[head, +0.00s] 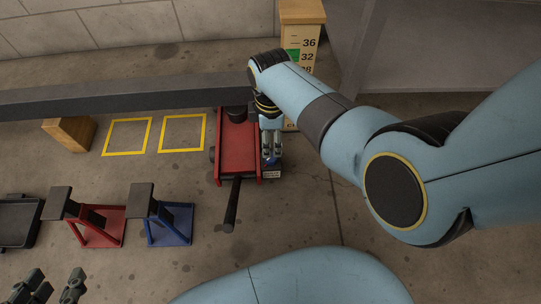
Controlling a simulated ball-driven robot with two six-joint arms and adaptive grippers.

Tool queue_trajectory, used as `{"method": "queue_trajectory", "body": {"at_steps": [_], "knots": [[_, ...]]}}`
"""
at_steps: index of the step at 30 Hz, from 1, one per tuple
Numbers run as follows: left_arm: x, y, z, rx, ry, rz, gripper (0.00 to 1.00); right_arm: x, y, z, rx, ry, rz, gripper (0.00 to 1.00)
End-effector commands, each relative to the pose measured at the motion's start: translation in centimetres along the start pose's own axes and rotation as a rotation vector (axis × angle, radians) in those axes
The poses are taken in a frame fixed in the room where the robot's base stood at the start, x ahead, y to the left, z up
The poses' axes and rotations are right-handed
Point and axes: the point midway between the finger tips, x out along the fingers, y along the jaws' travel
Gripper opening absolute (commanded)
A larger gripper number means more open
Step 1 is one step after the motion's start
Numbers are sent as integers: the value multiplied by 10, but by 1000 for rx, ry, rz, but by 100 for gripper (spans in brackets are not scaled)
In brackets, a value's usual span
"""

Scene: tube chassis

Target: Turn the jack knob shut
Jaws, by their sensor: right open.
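The red jack (234,160) lies on the floor under a long dark bar, with its black handle (232,205) pointing toward me. My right gripper (271,153) reaches down at the jack's right side. Its fingers are open around or just above a small blue part (268,161), which may be the knob. The fingers cover much of that part, so I cannot tell how far it is turned or whether they touch it. A small pale label (272,174) shows just below. My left gripper (52,287) is open and empty at the bottom left, far from the jack.
The dark bar (120,94) spans the back. A red stand (98,229) and a blue stand (171,224) are left of the jack, with a black tray (17,222) beyond. Yellow floor squares (181,151) are empty. A numbered height post (301,38) stands behind.

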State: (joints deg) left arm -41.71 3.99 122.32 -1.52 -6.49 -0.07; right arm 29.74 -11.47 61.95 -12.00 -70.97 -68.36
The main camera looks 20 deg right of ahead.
Motion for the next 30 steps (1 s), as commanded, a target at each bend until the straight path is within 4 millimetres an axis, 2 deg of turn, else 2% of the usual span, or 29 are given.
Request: {"method": "queue_trajectory", "body": {"at_steps": [1, 6, 10, 16, 23, 30], "knots": [[0, 1, 7, 1, 27, 1, 40, 10, -2, 1, 0, -2, -5, 57], [8, 1, -39, 18, 244, 0, 40, 24, -2, 1, 1, -2, -4, 57], [6, 3, -70, 33, 409, 2, 40, 36, -2, 1, 1, -2, -4, 57], [2, 2, -122, 49, 590, 1, 40, 42, -1, 1, 2, -1, -1, 57], [-12, 4, -176, 71, 806, 2, 40, 53, -1, 1, 2, -1, -2, 57], [-38, 6, -228, 96, 1047, 6, 40, 66, -1, 1, 2, -1, -2, 57]]}}
